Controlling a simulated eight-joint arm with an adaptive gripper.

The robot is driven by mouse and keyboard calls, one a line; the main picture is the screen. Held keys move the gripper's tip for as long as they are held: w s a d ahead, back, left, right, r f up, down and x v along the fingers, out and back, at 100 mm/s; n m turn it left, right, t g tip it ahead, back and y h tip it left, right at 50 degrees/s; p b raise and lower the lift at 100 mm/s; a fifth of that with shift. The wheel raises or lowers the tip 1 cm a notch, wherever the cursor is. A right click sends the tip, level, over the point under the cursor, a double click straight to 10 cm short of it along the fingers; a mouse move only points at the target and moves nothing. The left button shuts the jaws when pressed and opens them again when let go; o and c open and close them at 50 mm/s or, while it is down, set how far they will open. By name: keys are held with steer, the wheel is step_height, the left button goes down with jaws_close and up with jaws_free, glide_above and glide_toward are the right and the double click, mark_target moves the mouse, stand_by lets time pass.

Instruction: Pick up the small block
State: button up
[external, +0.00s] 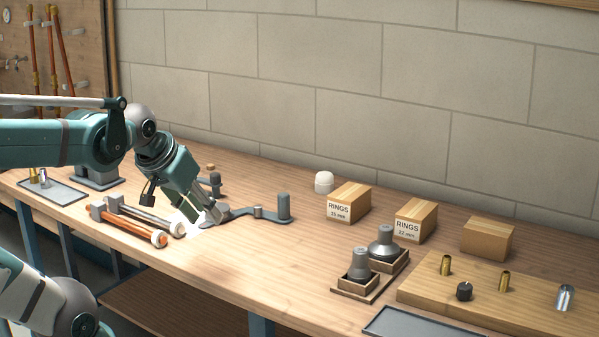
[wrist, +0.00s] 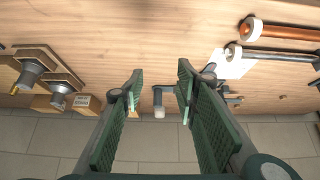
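No object is marked as the small block. A plain, unlabelled wooden block (external: 487,238) stands at the right, beside two wooden boxes lettered RINGS, the 15 mm box (external: 348,203) and the 22 mm box (external: 415,221). My gripper (external: 190,203) is low over the left half of the bench, far left of the plain block. In the wrist view my gripper (wrist: 157,78) is open, with two green ridged fingers apart and nothing held. Between the fingers, beyond them, lies part of a blue-grey jointed fixture (wrist: 158,96).
The jointed fixture (external: 262,214) lies just right of my gripper. Copper-ended pipes (external: 135,228) and a white sheet (wrist: 232,66) are close by. Grey cones on wooden bases (external: 382,245), a board with brass fittings (external: 530,290) and a tray (external: 420,325) occupy the right. The wall bounds the back.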

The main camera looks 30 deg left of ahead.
steer(key=w+a+r+n+g+p, duration=0.1)
steer(key=w+a+r+n+p, duration=0.2)
steer(key=w+a, duration=0.3)
steer(key=w+a+r+n+g+p, duration=0.1)
steer(key=w+a+r+n+p, duration=0.2)
steer(key=w, duration=0.6)
steer(key=w+a+r+n+g+p, duration=0.1)
steer(key=w+a+r+n+p, duration=0.3)
steer(key=w, duration=0.3)
steer(key=shift+w+a+f+n+g+p, duration=0.65)
steer(key=shift+w+a+f+n+p, duration=0.85)
steer(key=shift+w+a+f, duration=1.7)
steer(key=shift+w+a+f+n+g+p, duration=0.7)
steer(key=shift+w+a+f+n+p, duration=1)
steer(key=shift+a, duration=3.05)
steer(key=shift+w+a+f+n+g+p, duration=0.65)
steer(key=shift+w+a+f+n+p, duration=0.6)
steer(key=shift+w+a+f, duration=1.95)
steer(key=shift+s+a+r, duration=0.3)
steer(key=shift+a+r, duration=0.05)
steer(key=shift+r, duration=0.2)
steer(key=shift+s+a+r, duration=0.25)
steer(key=shift+a+r, duration=0.1)
steer(key=shift+r, duration=0.15)
steer(key=shift+f, duration=0.15)
steer(key=shift+f, duration=1.15)
